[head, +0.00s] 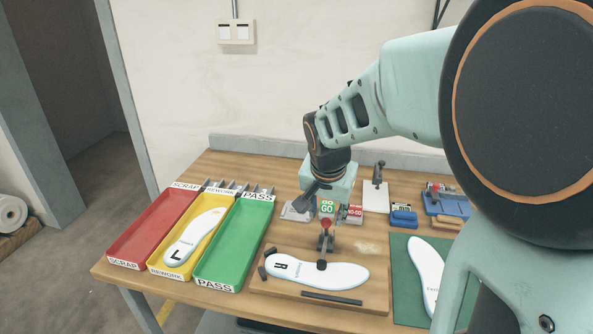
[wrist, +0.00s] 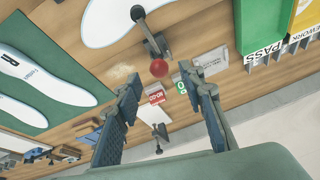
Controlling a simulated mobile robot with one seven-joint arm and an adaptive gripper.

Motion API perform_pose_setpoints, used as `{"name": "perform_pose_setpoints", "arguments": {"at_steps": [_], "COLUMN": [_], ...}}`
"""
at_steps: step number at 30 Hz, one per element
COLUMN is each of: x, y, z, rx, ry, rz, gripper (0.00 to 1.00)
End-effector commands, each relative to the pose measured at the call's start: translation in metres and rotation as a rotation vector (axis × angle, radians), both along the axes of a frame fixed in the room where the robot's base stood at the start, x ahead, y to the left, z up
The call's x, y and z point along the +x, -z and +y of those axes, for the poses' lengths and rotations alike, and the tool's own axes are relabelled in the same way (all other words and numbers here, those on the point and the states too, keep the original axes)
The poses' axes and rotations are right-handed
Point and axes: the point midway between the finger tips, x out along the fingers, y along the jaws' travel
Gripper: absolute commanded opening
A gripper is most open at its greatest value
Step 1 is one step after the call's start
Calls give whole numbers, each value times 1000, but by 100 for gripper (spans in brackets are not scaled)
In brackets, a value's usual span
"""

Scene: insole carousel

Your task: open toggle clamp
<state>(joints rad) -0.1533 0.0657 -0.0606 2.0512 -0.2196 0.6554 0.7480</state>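The toggle clamp (head: 326,242) stands at the back edge of a wooden fixture board (head: 375,297). Its dark arm reaches over a white insole marked R (head: 345,275), and its black tip appears to rest on the insole. Its red ball knob (head: 327,223) is on the side nearer my gripper; the knob also shows in the wrist view (wrist: 159,68). My gripper (wrist: 160,88) is open and empty, its two fingers spread. The knob appears between and just beyond the fingertips, apart from both. In the head view my fingers are partly hidden.
Red (head: 150,230), yellow (head: 190,240) and green (head: 235,245) trays stand at the left; the yellow one holds an insole marked L. GO (head: 327,208) and NO-GO (head: 354,212) blocks stand close behind the clamp. A green mat (head: 402,285) with an insole lies at the right.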

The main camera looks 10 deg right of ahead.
Motion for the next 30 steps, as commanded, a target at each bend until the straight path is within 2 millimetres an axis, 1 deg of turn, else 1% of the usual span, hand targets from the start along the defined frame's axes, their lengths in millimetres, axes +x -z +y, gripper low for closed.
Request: {"name": "perform_pose_setpoints", "arguments": {"at_steps": [1, 3, 6, 10, 15, 23, 26, 30], "x": [3, 8, 14, 21, 25, 25, 25, 25], "y": [12, 24, 39, 53, 62, 62, 62, 62], "z": [-2, -3, -5, -6, -7, -8, -8, -8], "rx": [-1, -1, 0, 0, 0, 0, 0, 0], "ry": [1, 1, 2, 1, 1, 1, 1, 1], "rz": [6, 6, 5, 3, 1, 0, 0, 0], "gripper": [37, 37, 37, 37, 37, 37, 28, 12]}}
